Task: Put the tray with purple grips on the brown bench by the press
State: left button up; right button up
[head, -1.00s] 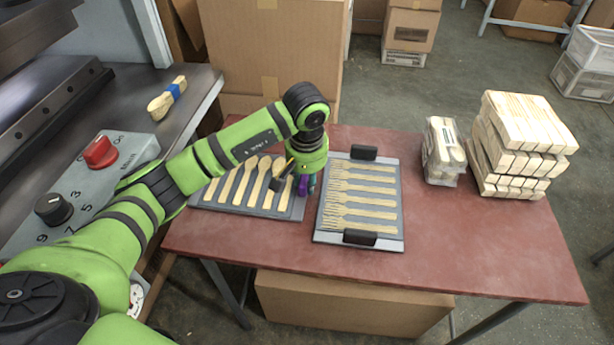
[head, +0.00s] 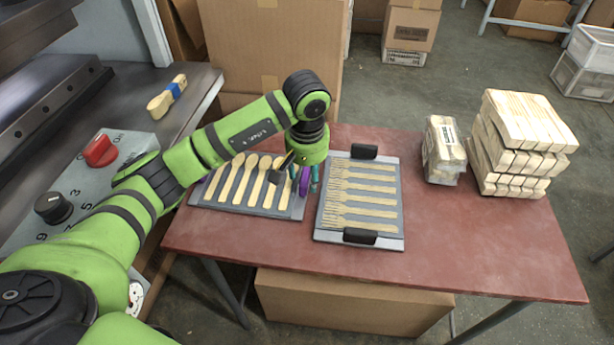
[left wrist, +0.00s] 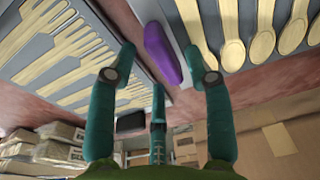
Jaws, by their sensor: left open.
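The tray with purple grips (head: 228,205) is grey, holds several wooden spoons and lies on the reddish table. Its right purple grip (head: 305,181) shows between my left gripper's fingers; the left one is mostly hidden by my arm. My left gripper (head: 306,178) points down over that right end, open, with teal fingers. In the left wrist view the purple grip (left wrist: 162,54) lies between and beyond the open fingertips (left wrist: 160,62); I see no contact. The dark brownish bench (head: 190,112) is at the left by the press (head: 50,105).
A tray of wooden forks with black grips (head: 330,236) lies close to the right of the spoon tray. A wrapped pack (head: 443,150) and stacked wood pieces (head: 520,140) stand farther right. A spoon bundle (head: 167,97) and control box (head: 85,185) occupy parts of the bench.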

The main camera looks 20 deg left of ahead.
pick_arm(q)
notch_tip(320, 180, up, 10)
jog(key=s, duration=0.1)
jog(key=shift+s+d+b, duration=0.15)
jog(key=shift+d+b, duration=0.1)
jog(key=shift+b, duration=0.05)
pick_arm(e)
jog(key=shift+w+a+f+t, duration=0.15)
jog(key=shift+w+a, duration=0.05)
jog(key=shift+w, duration=0.2)
jog(key=shift+w+a+f+t, duration=0.1)
jog(key=shift+w+a+t, duration=0.05)
jog(key=shift+w, duration=0.2)
